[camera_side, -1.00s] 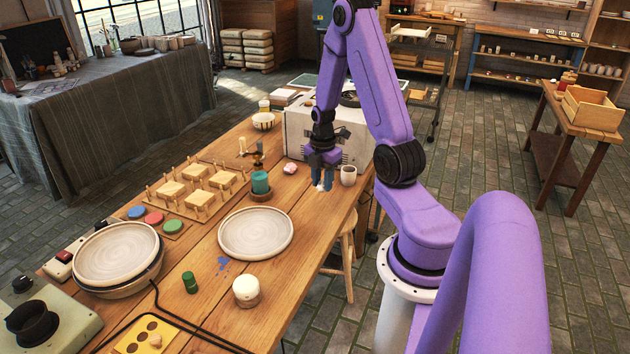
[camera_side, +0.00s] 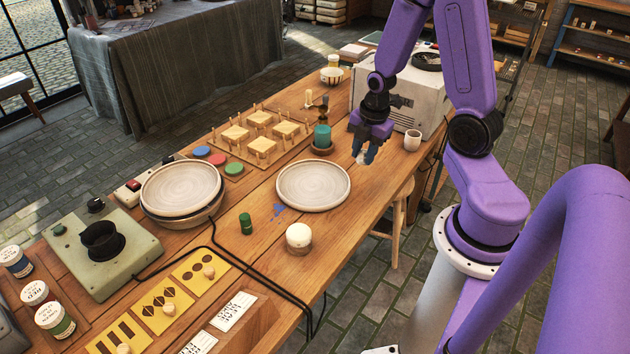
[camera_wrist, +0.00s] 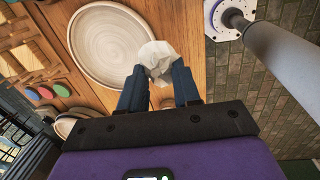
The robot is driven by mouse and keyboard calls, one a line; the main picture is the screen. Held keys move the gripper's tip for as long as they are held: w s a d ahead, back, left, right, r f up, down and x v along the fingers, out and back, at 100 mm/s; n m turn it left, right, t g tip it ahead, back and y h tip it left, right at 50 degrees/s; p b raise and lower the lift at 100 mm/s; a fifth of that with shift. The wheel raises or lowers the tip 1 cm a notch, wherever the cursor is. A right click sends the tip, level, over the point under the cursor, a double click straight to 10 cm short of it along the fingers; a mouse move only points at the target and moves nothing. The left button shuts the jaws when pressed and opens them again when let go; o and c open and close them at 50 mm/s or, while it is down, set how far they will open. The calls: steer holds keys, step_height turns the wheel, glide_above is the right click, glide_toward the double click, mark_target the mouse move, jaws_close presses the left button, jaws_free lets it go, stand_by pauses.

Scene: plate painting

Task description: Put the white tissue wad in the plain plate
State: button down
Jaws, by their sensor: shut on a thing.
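My gripper (camera_side: 364,155) is shut on the white tissue wad (camera_wrist: 155,56). In the wrist view the crumpled wad sits between the blue fingertips (camera_wrist: 158,70). In the side view only a small white bit of the wad (camera_side: 360,158) shows below the fingers. The gripper is held above the table, to the right of and behind a pale, round plate (camera_side: 313,186) that lies empty on the wood. This plate also shows in the wrist view (camera_wrist: 108,45), left of the wad. A second pale plate (camera_side: 181,188) rests on a bowl at the left.
A teal cup (camera_side: 322,137) stands left of my gripper, and a grey mug (camera_side: 412,140) right of it. A white jar (camera_side: 298,237) and a green jar (camera_side: 246,223) stand in front of the plate. A wooden rack (camera_side: 258,135) lies behind it. A black cable (camera_side: 262,270) crosses the front.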

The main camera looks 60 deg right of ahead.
steer(key=a, duration=0.3)
glide_above(321, 177)
steer(key=s, duration=0.1)
steer(key=shift+n, duration=0.3)
step_height(321, 177, down, 9)
steer(key=shift+s+f, duration=0.15)
steer(key=shift+w+f, duration=0.2)
steer(key=shift+f, duration=1.55)
steer(key=c, duration=0.8)
jaws_free()
